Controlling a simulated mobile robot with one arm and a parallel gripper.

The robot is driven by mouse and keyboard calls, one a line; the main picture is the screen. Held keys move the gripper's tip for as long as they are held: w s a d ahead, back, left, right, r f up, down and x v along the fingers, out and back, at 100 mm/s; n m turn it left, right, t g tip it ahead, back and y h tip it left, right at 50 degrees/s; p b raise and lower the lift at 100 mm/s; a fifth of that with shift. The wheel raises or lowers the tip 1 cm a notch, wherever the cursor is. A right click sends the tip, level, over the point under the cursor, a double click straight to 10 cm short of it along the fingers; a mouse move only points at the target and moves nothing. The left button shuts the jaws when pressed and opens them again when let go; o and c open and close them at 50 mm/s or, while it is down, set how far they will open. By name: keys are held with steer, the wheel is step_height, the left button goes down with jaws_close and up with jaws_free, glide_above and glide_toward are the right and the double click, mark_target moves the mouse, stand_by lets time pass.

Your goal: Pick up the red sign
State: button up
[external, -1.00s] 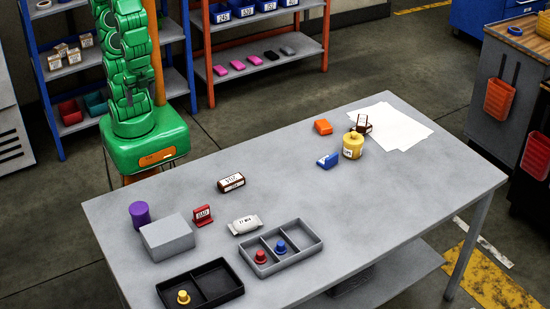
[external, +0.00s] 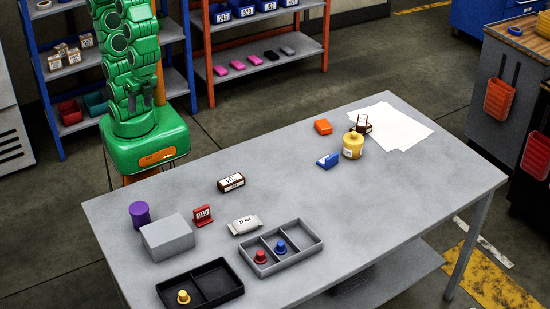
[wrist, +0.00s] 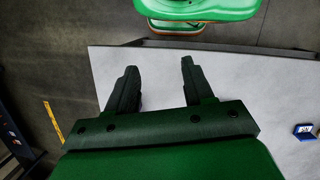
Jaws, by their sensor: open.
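The red sign (external: 203,215), a small upright piece with a white label on its face, stands on the grey table (external: 300,190) near its left end. It is just right of the grey box (external: 168,238) and left of the white packet (external: 245,225). My gripper (wrist: 158,66) is open and empty. In the wrist view its two dark fingers are apart above the bare light tabletop. In the external view my green arm is folded up behind the table, well away from the sign. The red sign does not show in the wrist view.
A purple cylinder (external: 139,214) stands behind the grey box. A brown box (external: 231,182) lies behind the packet. A grey tray (external: 300,259) and a black tray (external: 222,297) hold small knobs. A yellow container (external: 352,146) stands farther right. The table's middle is clear.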

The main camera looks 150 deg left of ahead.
steer(key=w+d+f+n+h, duration=0.2)
steer(key=w+f+n+h, duration=0.15)
steer(key=w, duration=0.55)
steer(key=n+t+h, duration=0.6)
steer(key=n+h, duration=0.1)
steer(key=n, duration=0.5)
glide_toward(204, 206)
steer(key=shift+d+f, duration=0.25)
steer(key=shift+d, duration=0.25)
steer(key=shift+d+f, duration=0.2)
steer(key=shift+d, duration=0.3)
steer(key=shift+x, duration=3.85)
steer(key=shift+w+a+f, duration=0.1)
steer(key=shift+w, duration=0.1)
steer(key=shift+c, duration=0.3)
jaws_close()
